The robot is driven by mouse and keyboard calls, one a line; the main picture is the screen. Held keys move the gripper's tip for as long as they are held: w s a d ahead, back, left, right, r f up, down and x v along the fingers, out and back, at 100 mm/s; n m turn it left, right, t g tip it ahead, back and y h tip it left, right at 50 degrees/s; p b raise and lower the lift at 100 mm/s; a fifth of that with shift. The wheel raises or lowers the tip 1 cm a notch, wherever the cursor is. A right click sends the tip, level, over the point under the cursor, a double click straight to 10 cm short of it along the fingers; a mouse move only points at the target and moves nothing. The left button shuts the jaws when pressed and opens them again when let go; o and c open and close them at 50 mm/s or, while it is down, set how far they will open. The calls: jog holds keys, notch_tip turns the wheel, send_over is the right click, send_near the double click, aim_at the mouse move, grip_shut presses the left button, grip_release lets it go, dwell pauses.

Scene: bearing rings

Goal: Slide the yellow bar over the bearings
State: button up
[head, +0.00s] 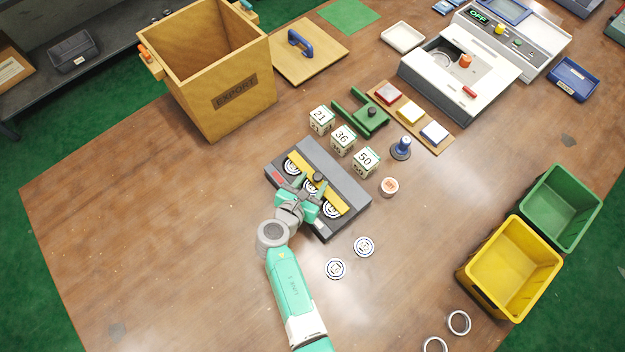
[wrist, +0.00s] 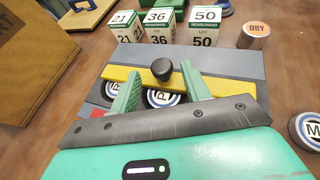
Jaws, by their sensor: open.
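The yellow bar (head: 334,195) with a black knob (head: 319,177) lies along the dark grey fixture (head: 352,190). In the wrist view the bar (wrist: 222,86) and knob (wrist: 162,69) are close ahead. Bearings sit in a row on the near side of the bar: one at the left (head: 292,167), one at the right (head: 332,210), and one between them, partly hidden by my gripper. The left one (wrist: 110,90) and middle one (wrist: 160,98) show in the wrist view. My gripper (head: 312,187) is open, its fingers (wrist: 160,74) on either side of the knob, with visible gaps.
Two loose bearings (head: 364,246) lie in front to the right. Yellow (head: 485,285) and green bins stand farther right. A large wooden box (head: 240,115) stands back left.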

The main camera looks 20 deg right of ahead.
jog(key=p+v, duration=0.1)
jog(key=v, duration=0.6)
dwell(0.3)
